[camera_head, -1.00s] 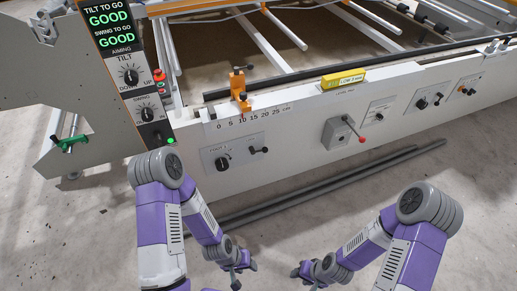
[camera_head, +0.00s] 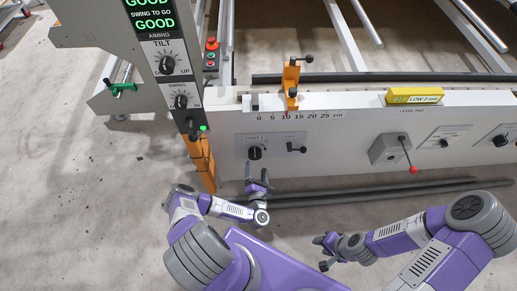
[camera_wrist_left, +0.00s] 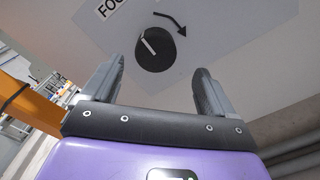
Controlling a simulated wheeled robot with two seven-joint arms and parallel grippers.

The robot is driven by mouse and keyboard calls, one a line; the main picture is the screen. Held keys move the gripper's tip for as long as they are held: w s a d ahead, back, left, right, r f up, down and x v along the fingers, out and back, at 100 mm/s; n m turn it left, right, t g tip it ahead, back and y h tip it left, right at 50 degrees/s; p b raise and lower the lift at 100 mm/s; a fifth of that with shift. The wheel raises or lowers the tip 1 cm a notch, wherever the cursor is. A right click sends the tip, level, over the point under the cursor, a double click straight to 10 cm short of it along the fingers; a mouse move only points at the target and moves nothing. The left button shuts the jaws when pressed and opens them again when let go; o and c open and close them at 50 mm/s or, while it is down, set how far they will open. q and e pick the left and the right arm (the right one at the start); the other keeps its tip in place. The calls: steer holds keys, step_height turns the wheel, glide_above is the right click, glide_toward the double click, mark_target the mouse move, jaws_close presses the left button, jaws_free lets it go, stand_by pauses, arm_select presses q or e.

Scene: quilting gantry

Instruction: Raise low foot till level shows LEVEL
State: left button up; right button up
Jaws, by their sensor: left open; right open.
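The yellow level (camera_head: 414,97) sits on top of the white beam at the right and reads LOW with a small mm figure too small to read surely. In the left wrist view the knob (camera_wrist_left: 155,50) has a white pointer line and a curved arrow. My left gripper (camera_head: 258,176) is open just below the knob, its fingers apart from it and empty. My right gripper (camera_head: 322,252) is open and empty, over the floor in front of the beam.
A red-knobbed lever (camera_head: 408,160) stands out from the beam at the right. An orange clamp (camera_head: 291,85) stands above the scale. The tilt and swing control post (camera_head: 165,60) is at the left. Dark rods (camera_head: 380,190) lie on the floor below.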

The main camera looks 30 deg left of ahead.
mark_target(255, 158)
arm_select(q)
steer(key=shift+w+a+n+y, duration=0.2)
steer(key=shift+a+n+y, duration=0.1)
steer(key=shift+a+y, duration=0.15)
steer(key=b+x, duration=0.2)
steer(key=x, duration=0.4)
steer(key=shift+w+a, duration=0.15)
steer(key=shift+w, duration=0.15)
steer(key=shift+c, duration=0.3)
steer(key=c, duration=1)
